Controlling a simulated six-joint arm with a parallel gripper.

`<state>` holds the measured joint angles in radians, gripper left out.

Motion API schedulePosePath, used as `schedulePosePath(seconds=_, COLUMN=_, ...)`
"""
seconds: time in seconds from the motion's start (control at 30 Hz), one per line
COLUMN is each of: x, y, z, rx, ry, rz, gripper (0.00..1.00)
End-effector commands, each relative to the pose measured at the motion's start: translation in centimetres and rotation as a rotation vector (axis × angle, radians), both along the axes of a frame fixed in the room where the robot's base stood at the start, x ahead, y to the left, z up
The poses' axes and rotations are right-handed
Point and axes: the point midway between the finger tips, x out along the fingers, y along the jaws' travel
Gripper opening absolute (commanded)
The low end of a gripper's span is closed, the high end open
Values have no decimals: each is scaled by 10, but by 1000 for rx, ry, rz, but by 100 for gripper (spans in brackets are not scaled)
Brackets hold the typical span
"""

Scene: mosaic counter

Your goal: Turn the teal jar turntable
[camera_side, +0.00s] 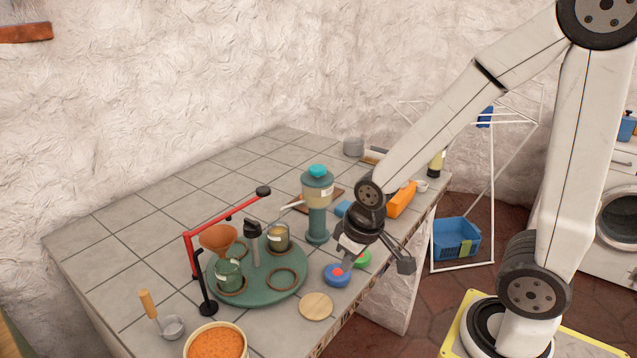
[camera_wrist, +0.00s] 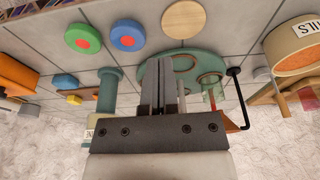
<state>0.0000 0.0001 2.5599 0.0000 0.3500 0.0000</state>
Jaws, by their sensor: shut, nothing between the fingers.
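The teal turntable (camera_side: 287,298) is a round disc on the tiled counter, with a dark-topped post (camera_side: 254,245) near its middle. A green glass jar (camera_side: 228,275) and a jar with pale contents (camera_side: 278,237) stand on it, and empty ring seats show beside them. In the wrist view the turntable (camera_wrist: 151,72) lies partly hidden behind my fingers. My gripper (camera_side: 345,262) is shut and empty, right of the turntable and apart from it in the side view, above the blue disc (camera_side: 337,275). Its closed fingers (camera_wrist: 161,85) also show in the wrist view.
A teal grinder (camera_side: 317,205) stands behind the turntable. A red arm stand (camera_side: 225,218) with a copper funnel (camera_side: 218,238) is at its left. A wooden disc (camera_side: 316,306), a green disc (camera_side: 362,259) and an orange-filled bowl (camera_side: 215,342) lie near the front edge. The counter's far left is clear.

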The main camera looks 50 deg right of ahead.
Motion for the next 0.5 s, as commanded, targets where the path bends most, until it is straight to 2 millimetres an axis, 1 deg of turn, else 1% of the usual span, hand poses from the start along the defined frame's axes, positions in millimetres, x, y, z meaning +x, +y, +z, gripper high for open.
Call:
schedulePosePath(seconds=0.03, x=0, y=0, z=0, rx=0, ry=0, rz=0, gripper=13)
schedulePosePath(seconds=0.07, x=0, y=0, z=0, rx=0, ry=0, rz=0, gripper=22)
schedulePosePath(seconds=0.1, x=1, y=0, z=0, rx=0, ry=0, rz=0, gripper=35)
schedulePosePath(seconds=0.17, x=3, y=0, z=1, rx=0, ry=1, rz=0, gripper=54)
schedulePosePath(seconds=0.2, x=6, y=0, z=2, rx=0, ry=3, rz=0, gripper=67)
schedulePosePath(seconds=0.23, x=8, y=0, z=3, rx=0, ry=4, rz=0, gripper=75)
schedulePosePath(seconds=0.37, x=24, y=2, z=8, rx=1, ry=17, rz=0, gripper=75)
schedulePosePath(seconds=0.5, x=50, y=4, z=16, rx=2, ry=41, rz=1, gripper=75)
